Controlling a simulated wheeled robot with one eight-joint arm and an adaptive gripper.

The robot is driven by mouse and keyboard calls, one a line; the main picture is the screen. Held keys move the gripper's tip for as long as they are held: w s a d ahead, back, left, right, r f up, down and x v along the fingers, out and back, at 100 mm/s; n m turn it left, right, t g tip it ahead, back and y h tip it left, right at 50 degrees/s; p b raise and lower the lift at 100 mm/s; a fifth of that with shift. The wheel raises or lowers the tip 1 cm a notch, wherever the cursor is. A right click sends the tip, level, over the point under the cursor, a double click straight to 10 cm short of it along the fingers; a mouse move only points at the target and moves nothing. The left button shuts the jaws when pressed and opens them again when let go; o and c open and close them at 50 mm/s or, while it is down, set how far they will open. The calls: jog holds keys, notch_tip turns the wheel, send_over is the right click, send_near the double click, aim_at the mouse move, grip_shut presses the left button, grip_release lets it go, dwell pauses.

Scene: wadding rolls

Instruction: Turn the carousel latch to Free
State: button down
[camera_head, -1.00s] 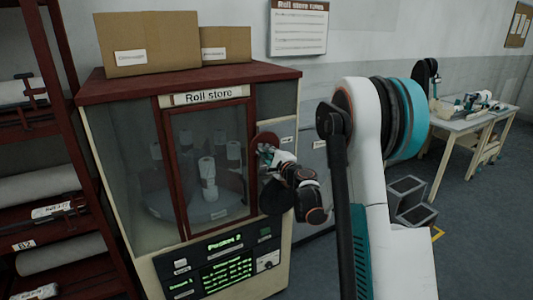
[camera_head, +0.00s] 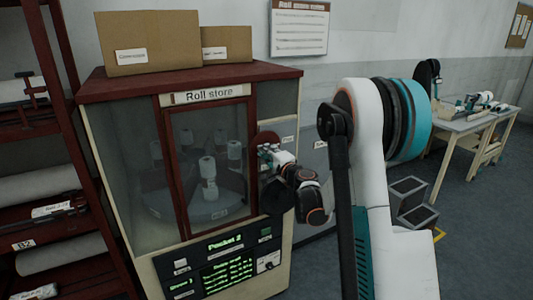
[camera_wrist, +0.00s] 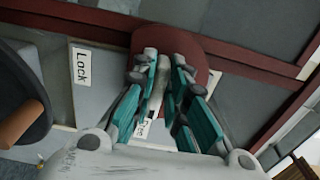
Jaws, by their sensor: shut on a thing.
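The carousel latch is a round red-brown disc (camera_wrist: 197,48) with a pale grey lever (camera_wrist: 155,95) across it. It sits on the side of the roll store cabinet, and the disc (camera_head: 268,138) also shows in the head view. My gripper (camera_wrist: 163,68) is shut on the lever in front of the disc; its fingers hide part of both. A "Lock" label (camera_wrist: 82,65) is left of the disc in the wrist view. A second, partly covered label (camera_wrist: 141,129) lies by the lever's lower end. My gripper (camera_head: 268,155) also shows in the head view.
The roll store's glass door (camera_head: 210,165) stands beside the latch, with rolls on a carousel inside. A control panel (camera_head: 225,265) is below. A dark round wheel with a brown handle (camera_wrist: 22,122) is left of my gripper. A shelf rack (camera_head: 75,150) stands left.

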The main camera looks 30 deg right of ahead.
jog(key=c, duration=1.6)
grip_release()
jog(key=s, duration=1.2)
jog(key=shift+d, duration=0.2)
